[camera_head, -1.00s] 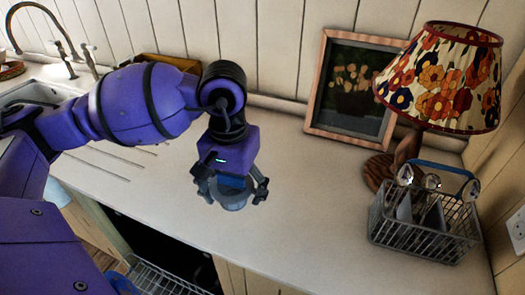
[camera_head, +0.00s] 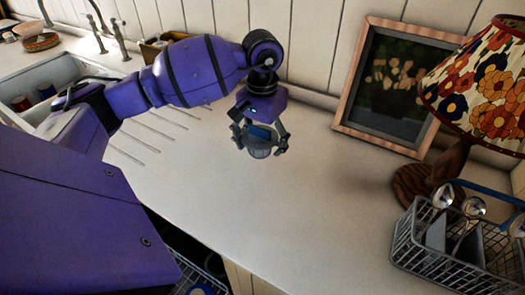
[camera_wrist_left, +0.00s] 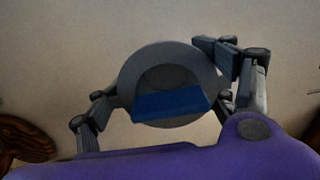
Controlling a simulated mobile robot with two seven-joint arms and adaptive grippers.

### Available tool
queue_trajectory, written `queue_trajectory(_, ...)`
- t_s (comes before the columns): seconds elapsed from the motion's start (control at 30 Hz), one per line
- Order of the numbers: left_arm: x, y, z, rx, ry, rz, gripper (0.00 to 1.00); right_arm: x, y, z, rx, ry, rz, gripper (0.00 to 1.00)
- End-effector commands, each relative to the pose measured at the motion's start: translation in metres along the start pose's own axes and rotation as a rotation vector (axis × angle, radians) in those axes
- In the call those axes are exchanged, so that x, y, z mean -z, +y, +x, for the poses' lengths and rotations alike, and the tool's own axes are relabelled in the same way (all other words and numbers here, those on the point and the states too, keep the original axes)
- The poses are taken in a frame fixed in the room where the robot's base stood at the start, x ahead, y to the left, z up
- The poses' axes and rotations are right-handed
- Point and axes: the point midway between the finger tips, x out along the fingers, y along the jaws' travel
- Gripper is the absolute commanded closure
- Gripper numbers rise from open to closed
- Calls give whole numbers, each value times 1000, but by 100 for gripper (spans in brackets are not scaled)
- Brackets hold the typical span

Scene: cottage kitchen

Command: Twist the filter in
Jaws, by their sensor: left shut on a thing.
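The filter (camera_head: 261,150) is a grey round piece with a blue bar across its top. My left gripper (camera_head: 259,143) is shut on it, one finger on each side, and holds it above the pale countertop. The left wrist view shows the filter's grey ring (camera_wrist_left: 135,75) and blue bar (camera_wrist_left: 171,105) between the fingers. At the lower edge of the head view, under the counter, a wire rack (camera_head: 203,281) with something blue shows in a dark opening, mostly hidden by my own body. My right gripper is not in view.
The countertop (camera_head: 310,200) is clear in the middle. A wire cutlery basket (camera_head: 440,255), a lamp with a flowered shade (camera_head: 485,85) and a framed picture (camera_head: 395,85) stand at the right. A sink (camera_head: 50,75) lies at the far left.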

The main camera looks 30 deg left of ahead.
Motion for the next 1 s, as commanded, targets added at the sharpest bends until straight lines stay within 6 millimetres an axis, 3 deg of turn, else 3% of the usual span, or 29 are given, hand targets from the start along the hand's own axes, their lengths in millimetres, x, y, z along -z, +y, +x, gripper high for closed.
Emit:
queue_trajectory(0.33, 20, -9, 27, -1, 0, -2, 58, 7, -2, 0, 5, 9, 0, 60)
queue_trajectory(0.53, 20, -9, 54, -1, 1, -1, 58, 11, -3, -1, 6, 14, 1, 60)
queue_trajectory(0.93, 20, -9, 62, 1, 0, 0, 58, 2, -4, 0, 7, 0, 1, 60)
queue_trajectory(0.97, 20, -9, 62, 1, -1, 0, 25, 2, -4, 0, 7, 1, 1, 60)
queue_trajectory(1.0, 20, -9, 61, 0, 0, 0, 20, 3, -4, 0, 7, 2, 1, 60)
